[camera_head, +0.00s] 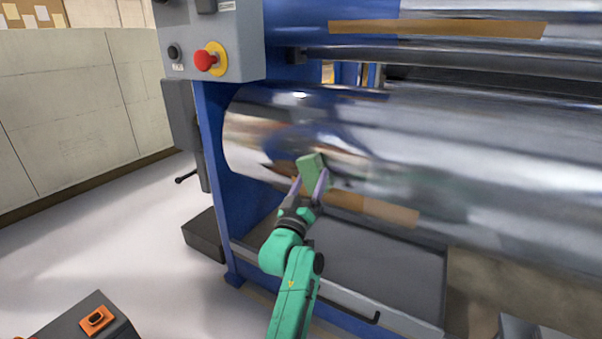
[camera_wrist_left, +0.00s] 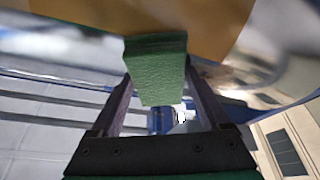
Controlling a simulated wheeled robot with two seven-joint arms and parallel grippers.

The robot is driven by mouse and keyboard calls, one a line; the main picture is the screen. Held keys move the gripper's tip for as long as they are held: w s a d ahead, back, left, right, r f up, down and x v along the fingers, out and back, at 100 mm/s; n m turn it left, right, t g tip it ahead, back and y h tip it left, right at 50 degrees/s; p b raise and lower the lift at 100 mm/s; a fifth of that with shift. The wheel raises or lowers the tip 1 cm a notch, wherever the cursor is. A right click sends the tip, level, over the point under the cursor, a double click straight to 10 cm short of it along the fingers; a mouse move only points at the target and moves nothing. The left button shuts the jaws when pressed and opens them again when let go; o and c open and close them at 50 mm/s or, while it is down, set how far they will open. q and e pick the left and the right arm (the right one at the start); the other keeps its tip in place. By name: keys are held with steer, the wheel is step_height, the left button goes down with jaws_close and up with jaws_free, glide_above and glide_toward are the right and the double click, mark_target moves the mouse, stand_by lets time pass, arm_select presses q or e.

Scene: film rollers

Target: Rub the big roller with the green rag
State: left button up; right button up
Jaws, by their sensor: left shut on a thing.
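The big roller (camera_head: 440,150) is a wide, shiny metal cylinder lying across the blue machine frame in the head view. My left gripper (camera_head: 311,184) is at the lower left part of the roller's front face. It is shut on the green rag (camera_head: 312,172), a small block-like piece held between the two fingers. In the left wrist view the rag (camera_wrist_left: 158,70) sits between the dark fingers, with its far end up at the roller's surface. It looks to be touching the roller, but the contact edge is hard to see. My right gripper is in neither view.
A grey control box (camera_head: 215,40) with a red button (camera_head: 205,61) hangs at the upper left. A thinner roller (camera_head: 450,60) runs above the big one. A grey tray (camera_head: 370,270) lies below. The floor (camera_head: 120,240) on the left is mostly open.

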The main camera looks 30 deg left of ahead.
arm_select(q)
steer(key=shift+d, duration=0.25)
steer(key=shift+a+r, duration=0.1)
steer(key=shift+r, duration=0.05)
steer(key=shift+s+a+f+p, duration=0.1)
steer(key=shift+a+p, duration=0.1)
steer(key=shift+a, duration=1.55)
steer(key=shift+a+f+p, duration=0.1)
steer(key=shift+a+p, duration=0.1)
steer(key=shift+a, duration=3.3)
steer(key=shift+a+b, duration=0.55)
steer(key=shift+a, duration=1.1)
steer(key=shift+s, duration=0.15)
